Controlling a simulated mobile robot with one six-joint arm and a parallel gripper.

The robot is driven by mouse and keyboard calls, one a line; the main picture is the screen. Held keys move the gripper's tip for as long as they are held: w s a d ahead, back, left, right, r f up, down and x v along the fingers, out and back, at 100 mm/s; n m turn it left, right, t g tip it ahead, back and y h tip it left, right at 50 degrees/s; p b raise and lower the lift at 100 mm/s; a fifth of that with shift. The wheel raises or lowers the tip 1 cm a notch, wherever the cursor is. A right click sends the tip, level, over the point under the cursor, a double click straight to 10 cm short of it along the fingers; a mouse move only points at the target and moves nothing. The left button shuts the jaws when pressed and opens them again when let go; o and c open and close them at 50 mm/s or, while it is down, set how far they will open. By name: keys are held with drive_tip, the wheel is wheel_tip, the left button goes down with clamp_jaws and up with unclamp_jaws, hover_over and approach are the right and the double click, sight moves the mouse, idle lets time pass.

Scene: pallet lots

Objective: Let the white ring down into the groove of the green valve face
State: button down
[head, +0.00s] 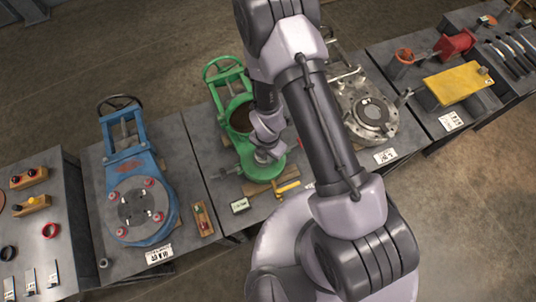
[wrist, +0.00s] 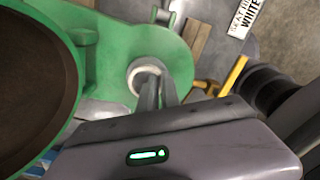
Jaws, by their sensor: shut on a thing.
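The green valve (head: 262,168) lies on a grey pallet top in the head view, partly behind my arm. In the wrist view its green body (wrist: 115,50) fills the upper left, with a large dark brown round face (wrist: 30,80) inside a green rim. The white ring (wrist: 135,74) shows at my fingertips, over the green rounded end of the valve. My gripper (wrist: 152,88) is shut on the ring; it also shows in the head view (head: 268,154). I cannot tell whether the ring touches the green surface. The groove is not clearly visible.
A yellow-handled tool (head: 288,187) lies just right of the valve's near end. A blue valve (head: 140,200) stands to the left, and a grey metal valve (head: 372,118) to the right. A white label (wrist: 246,15) reading "WHITE" shows in the wrist view.

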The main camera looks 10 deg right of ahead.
drive_tip(key=shift+f, duration=0.4)
drive_tip(key=c, duration=1.5)
unclamp_jaws()
drive_tip(key=shift+r, duration=0.15)
wheel_tip(320, 180, up, 17)
drive_tip(key=p, duration=0.5)
drive_tip(key=shift+r, duration=0.15)
